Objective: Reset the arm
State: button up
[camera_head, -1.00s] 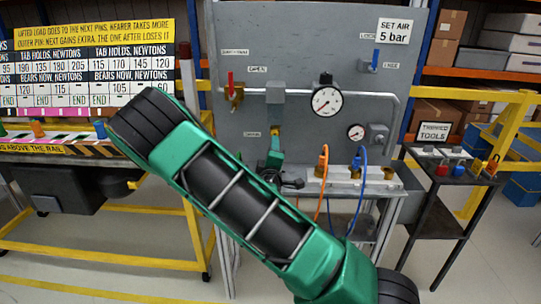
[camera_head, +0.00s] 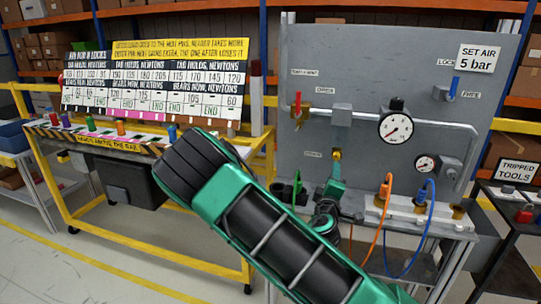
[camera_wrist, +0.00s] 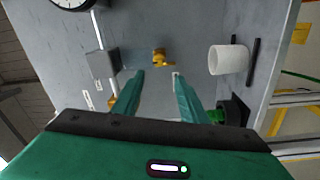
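My gripper (camera_wrist: 157,76) is open, its two green fingers apart with nothing between the tips. A small brass fitting (camera_wrist: 162,58) on the grey panel lies just beyond the fingertips in the wrist view. In the head view my gripper (camera_head: 335,186) is small and partly hidden by my wrist, close in front of the lower part of the grey panel (camera_head: 430,85), under a yellow-brass fitting (camera_head: 337,155). My green and black arm crosses the lower middle of the head view. Whether the fingers touch anything is unclear.
The panel carries a pressure gauge (camera_head: 396,128), a smaller gauge (camera_head: 425,164), a red-handled valve (camera_head: 298,108) and pipes. Orange (camera_head: 384,205) and blue (camera_head: 422,210) hoses stand below. A white cylinder (camera_wrist: 228,60) is right of the fingers. A yellow-framed bench (camera_head: 120,246) is left, with clear floor before it.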

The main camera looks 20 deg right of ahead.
jog(key=s+d+f+m+g+h, duration=0.35)
jog(key=s+d+m+g, duration=0.8)
jog(key=s+d, duration=0.4)
jog(key=s+f+m+g+y, duration=0.3)
jog(key=s, duration=0.3)
jog(key=s+a+r+y, duration=0.3)
jog(key=s+a+y, duration=0.2)
jog(key=s+a, duration=0.3)
jog(key=s+a+r+y, duration=0.4)
jog(key=s+a+y, duration=0.2)
jog(key=a, duration=0.3)
jog(key=shift+s+r+g, duration=0.25)
jog(key=shift+s+g, duration=0.1)
jog(key=shift+s, duration=0.55)
